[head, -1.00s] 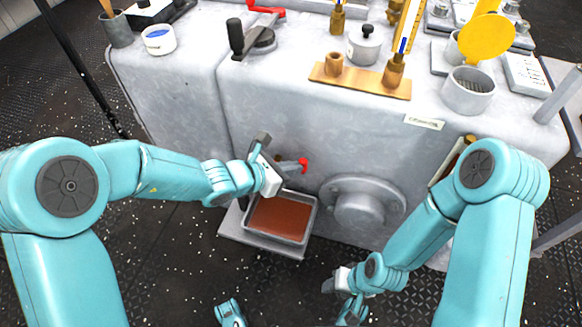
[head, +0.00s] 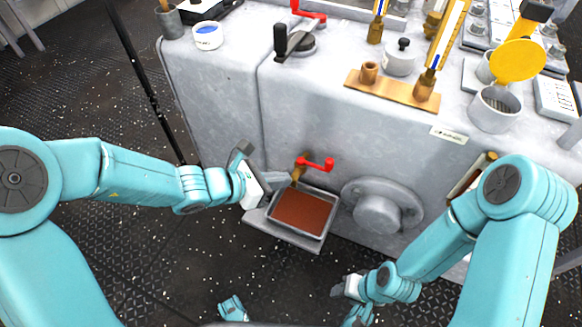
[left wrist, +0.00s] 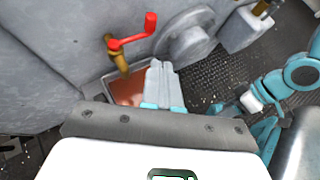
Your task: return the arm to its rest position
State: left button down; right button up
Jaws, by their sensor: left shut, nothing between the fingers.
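My left arm comes in from the left in the head view. Its gripper (head: 280,181) is shut and empty, just left of the red-handled brass tap (head: 316,164) and near the back-left corner of the tray. In the left wrist view its pale fingers (left wrist: 163,84) lie together in front of the tray. My right arm is bent at the right, with its gripper (head: 342,288) low over the floor. Its fingers are too small and dark to show whether they are apart.
A metal tray (head: 328,230) with reddish-brown contents sits under the tap on a low ledge. A round flange (head: 380,213) sticks out of the grey machine (head: 215,110) to its right. Gauges, pots and a red crank (head: 308,14) stand on top. The dark floor at the left is open.

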pick_arm(q)
jog(key=s+a+f+m+g+y, duration=0.3)
jog(key=s+a+f+m+g, duration=0.1)
jog(key=s+f+m, duration=0.7)
jog(key=s+a+f+m+g+y, duration=0.35)
jog(key=s+f+m, duration=0.6)
jog(key=f, duration=0.35)
notch_tip(320, 180, up, 30)
jog(key=w+d+m+t+p, duration=0.1)
jog(key=m+p, duration=0.1)
jog(key=p, duration=2.8)
jog(key=shift+w, duration=0.4)
jog(key=shift+w+h, duration=0.1)
jog(key=shift+h, duration=0.15)
